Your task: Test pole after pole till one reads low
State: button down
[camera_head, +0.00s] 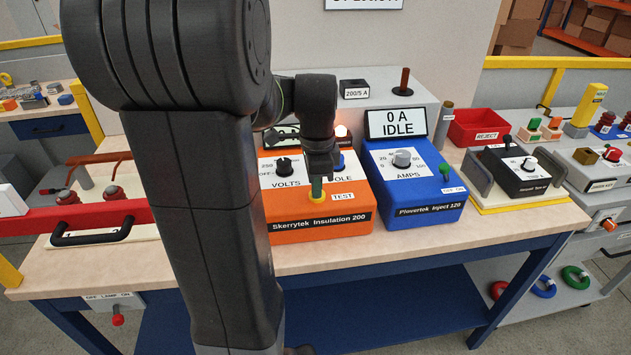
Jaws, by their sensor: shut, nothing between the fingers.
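The orange Skerrytek Insulation 200 tester (318,225) stands on the bench, left of the blue injection set. Its black VOLTS knob (284,166) shows on the front panel. The blue POLE knob (340,163) is partly hidden behind my gripper. The TEST button (317,195) has a yellow collar and sits at the panel's lower edge. My gripper (317,178) is shut and empty, pointing down right at the TEST button; I cannot tell whether it touches. An orange-white lamp (341,131) glows behind my gripper. My arm hides the tester's reading and much of its left side.
The blue Plovertek Inject 120 (415,185) reads 0 A IDLE. A black breaker-like unit (520,170) stands right of it, before a red REJECT tray (478,127). A red unit with a black handle (95,220) is at left. The bench's front strip is clear.

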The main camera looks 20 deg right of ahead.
notch_tip(320, 180, up, 14)
jog(key=p, duration=0.1)
jog(key=shift+p, duration=0.35)
